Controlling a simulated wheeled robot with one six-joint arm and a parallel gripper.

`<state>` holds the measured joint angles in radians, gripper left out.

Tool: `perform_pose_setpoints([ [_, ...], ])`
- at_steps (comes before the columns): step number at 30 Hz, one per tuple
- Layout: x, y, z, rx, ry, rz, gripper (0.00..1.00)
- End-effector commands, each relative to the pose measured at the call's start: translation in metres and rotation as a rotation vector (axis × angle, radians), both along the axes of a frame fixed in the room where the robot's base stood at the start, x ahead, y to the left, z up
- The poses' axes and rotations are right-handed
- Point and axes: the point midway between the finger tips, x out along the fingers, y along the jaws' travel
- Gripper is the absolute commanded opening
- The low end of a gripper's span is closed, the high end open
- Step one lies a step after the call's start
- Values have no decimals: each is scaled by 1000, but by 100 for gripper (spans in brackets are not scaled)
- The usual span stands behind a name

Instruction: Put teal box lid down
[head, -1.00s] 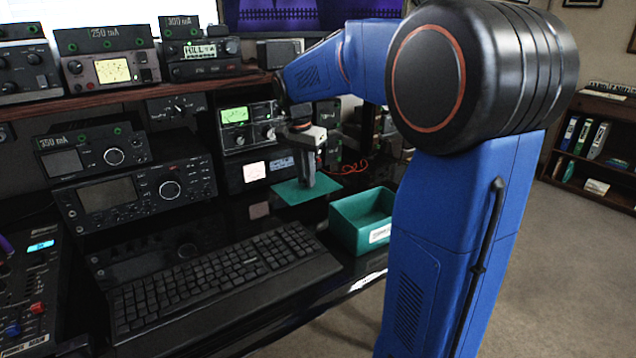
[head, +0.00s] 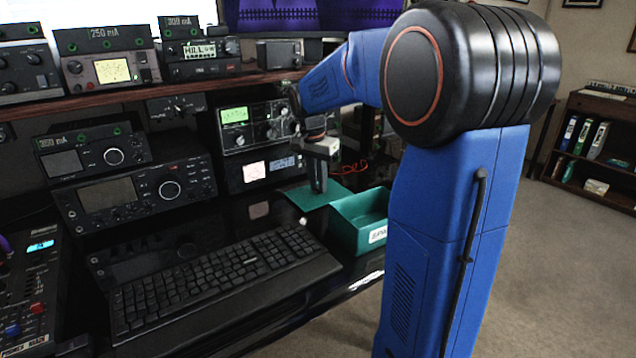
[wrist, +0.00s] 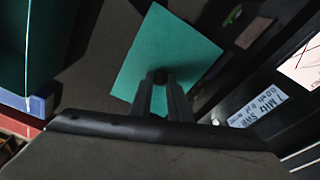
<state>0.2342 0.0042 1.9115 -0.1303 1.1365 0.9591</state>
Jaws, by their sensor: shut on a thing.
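The teal lid (head: 303,197) is a flat square sheet above or on the black desk, behind and left of the open teal box (head: 362,240). My gripper (head: 318,189) points down and is shut on the lid near its middle. In the wrist view, the fingertips (wrist: 161,77) meet on a small dark part on the lid (wrist: 180,45). I cannot tell whether the lid touches the desk. The lid's right edge appears close to the box's back left. My arm hides the box's right side. In the wrist view, the box (wrist: 28,45) is at the upper left, apart from the lid.
A black keyboard (head: 225,275) lies in front and left of the lid. Radio units (head: 262,165) with lit displays stand behind it. Orange cables (head: 352,168) lie behind the lid. A shelf (head: 150,96) with more equipment runs above.

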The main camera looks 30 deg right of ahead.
Motion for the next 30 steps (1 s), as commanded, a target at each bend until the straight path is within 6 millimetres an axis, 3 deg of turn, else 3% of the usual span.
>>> perform_pose_setpoints([
  [2, 0, 0, -2, 0, 0, 0, 0],
  [3, 0, 0, -2, 0, 0, 0, 21],
  [5, 0, 0, -2, 0, 0, 0, 35],
  [17, 0, 1, 4, 0, 0, 0, 35],
  [30, -4, 9, 64, -1, -1, 0, 35],
])
